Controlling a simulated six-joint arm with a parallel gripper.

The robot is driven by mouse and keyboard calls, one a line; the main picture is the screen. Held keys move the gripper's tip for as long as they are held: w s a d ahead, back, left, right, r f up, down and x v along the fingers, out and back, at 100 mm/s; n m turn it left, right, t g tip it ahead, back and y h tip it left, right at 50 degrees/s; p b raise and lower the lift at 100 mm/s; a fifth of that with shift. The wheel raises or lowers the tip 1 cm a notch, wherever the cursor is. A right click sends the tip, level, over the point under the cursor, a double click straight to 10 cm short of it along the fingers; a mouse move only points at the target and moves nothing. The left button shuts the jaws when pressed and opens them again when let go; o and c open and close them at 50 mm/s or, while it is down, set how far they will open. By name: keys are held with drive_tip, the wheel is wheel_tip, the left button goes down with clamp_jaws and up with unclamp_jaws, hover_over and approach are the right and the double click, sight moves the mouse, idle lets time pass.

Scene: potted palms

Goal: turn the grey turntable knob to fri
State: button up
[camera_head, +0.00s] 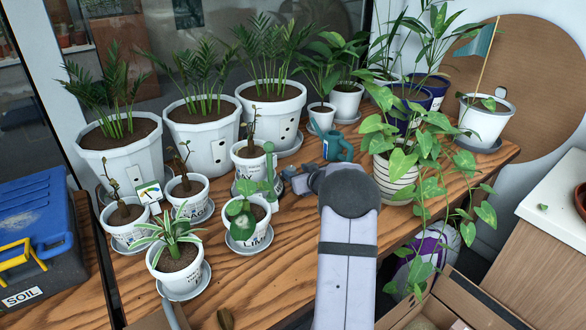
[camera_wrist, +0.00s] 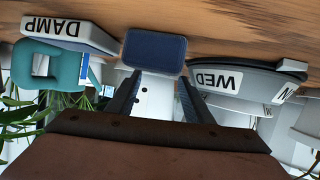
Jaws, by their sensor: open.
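A grey round-edged piece with a WED label (camera_wrist: 245,80) is at the right in the wrist view; I take it to be the turntable. A second label is cut off at its right end. I cannot make out a separate knob or a FRI mark. My gripper (camera_wrist: 159,82) is open, its two dark fingers apart. The labelled piece lies beyond and to the right of the right finger.
A dark blue panel (camera_wrist: 155,51) shows beyond the gap between my fingers. A DAMP-labelled piece (camera_wrist: 75,33) and a teal object (camera_wrist: 45,68) are left. In the head view a teal watering can (camera_head: 337,148) and several potted plants crowd the wooden table (camera_head: 262,290).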

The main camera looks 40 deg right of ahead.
sight(292, 169)
drive_tip(key=shift+p+x, duration=0.45)
drive_tip(key=shift+x, duration=1.15)
drive_tip(key=shift+f, duration=0.1)
drive_tip(key=c, duration=1)
